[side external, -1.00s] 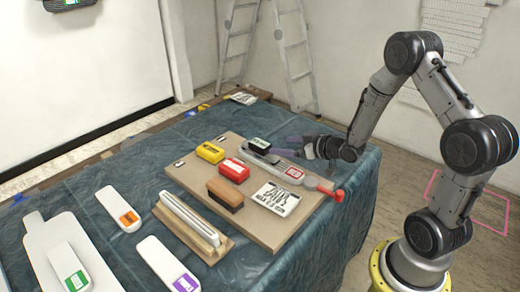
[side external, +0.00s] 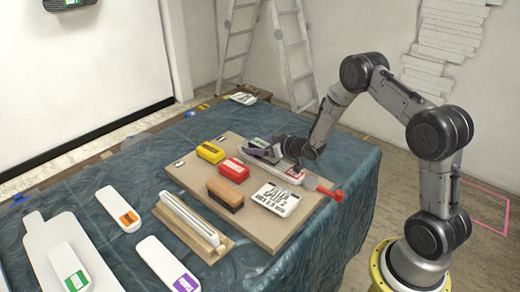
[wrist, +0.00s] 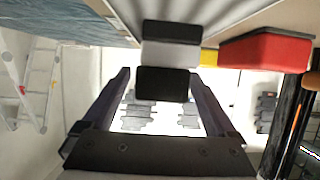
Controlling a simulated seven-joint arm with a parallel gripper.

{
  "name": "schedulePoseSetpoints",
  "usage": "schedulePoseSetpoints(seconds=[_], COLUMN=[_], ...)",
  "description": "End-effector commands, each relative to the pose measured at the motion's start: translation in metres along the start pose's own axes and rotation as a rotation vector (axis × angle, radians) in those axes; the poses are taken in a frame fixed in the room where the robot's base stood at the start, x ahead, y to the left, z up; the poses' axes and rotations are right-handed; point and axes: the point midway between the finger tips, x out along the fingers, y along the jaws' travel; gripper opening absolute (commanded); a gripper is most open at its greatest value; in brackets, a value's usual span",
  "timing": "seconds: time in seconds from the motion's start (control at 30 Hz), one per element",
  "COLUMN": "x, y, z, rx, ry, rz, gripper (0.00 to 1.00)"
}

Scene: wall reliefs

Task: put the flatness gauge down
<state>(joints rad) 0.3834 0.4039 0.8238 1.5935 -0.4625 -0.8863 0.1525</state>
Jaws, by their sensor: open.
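A dark block with a pale label (side external: 259,142), which I take to be the flatness gauge, is at the back edge of the wooden board. In the wrist view a black-and-grey block (wrist: 170,54), apparently the same one, is just ahead of and between the fingertips. My gripper (side external: 256,151) reaches in low from the right at this block. It also shows in the wrist view (wrist: 160,75), with its two fingers spread apart. I cannot tell whether either finger touches the block. My fingers hide part of it in the side view.
A white bar on a wooden stand (side external: 190,220) is at front left.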

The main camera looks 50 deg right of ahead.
Motion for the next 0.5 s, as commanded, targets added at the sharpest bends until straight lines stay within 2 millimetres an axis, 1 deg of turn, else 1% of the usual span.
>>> schedulePoseSetpoints(seconds=[0.23,0.27,0.3,0.47,0.5], x=[0.0020,0.0020,0.0019,0.0018,0.0018], y=[-0.0002,-0.0002,-0.0002,-0.0002,-0.0002], z=[0.0003,0.0003,0.0003,0.0003,0.0003], rx=[0.000,0.000,0.000,0.000,0.000], ry=[-0.001,-0.001,-0.001,-0.001,-0.001], rz=[0.000,0.000,0.000,0.000,0.000], gripper=[0.93,0.89,0.82,0.53,0.46])
